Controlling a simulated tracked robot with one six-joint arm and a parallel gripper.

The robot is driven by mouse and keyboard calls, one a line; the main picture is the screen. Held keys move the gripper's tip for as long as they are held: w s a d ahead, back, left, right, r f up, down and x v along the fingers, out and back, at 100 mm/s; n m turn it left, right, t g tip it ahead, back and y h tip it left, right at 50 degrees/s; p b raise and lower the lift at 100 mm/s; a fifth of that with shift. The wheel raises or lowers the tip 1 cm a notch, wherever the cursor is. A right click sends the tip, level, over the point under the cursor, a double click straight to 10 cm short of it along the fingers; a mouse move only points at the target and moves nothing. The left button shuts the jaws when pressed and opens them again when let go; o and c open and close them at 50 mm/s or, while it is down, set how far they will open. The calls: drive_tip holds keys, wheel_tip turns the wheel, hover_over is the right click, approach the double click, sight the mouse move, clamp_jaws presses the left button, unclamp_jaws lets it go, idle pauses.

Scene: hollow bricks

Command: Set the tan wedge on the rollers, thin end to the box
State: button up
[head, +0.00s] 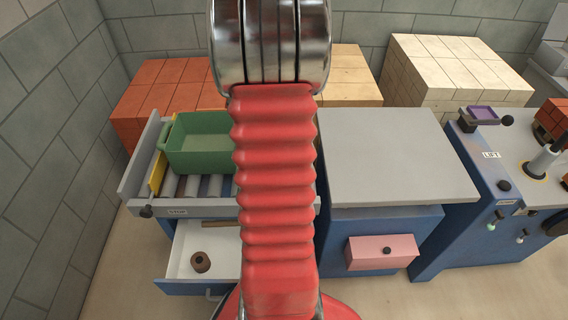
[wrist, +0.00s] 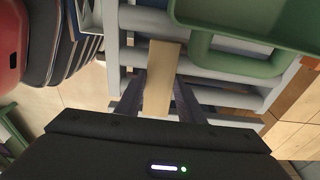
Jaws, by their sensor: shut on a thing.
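My gripper (wrist: 160,97) shows in the wrist view, shut on the tan wedge (wrist: 163,68), a long pale piece between its dark fingers. I cannot tell which end of it is thin, nor whether it touches the rollers. The green box (head: 203,144) stands on the grey rollers (head: 193,187) in the head view. In the wrist view the box's handle (wrist: 200,55) is just right of the wedge, and grey bars lie below. In the head view my red arm hides the gripper, the wedge and the right end of the rollers.
A yellow strip (head: 157,173) stands at the rollers' left end. An open white drawer (head: 190,245) below holds a brown ring (head: 201,262). A grey-topped cabinet (head: 395,160) with a pink drawer front (head: 382,251) is to the right. Brick stacks stand behind.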

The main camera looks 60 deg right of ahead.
wheel_tip(320, 180, down, 4)
drive_tip(key=shift+f, duration=0.2)
drive_tip(key=o, duration=1.1)
drive_tip(key=shift+c, duration=0.2)
drive_tip(key=r, duration=0.4)
drive_tip(key=w+r, duration=0.1)
drive_tip(key=r, duration=0.7)
drive_tip(key=shift+w+a, duration=0.15)
drive_tip(key=shift+a, duration=0.15)
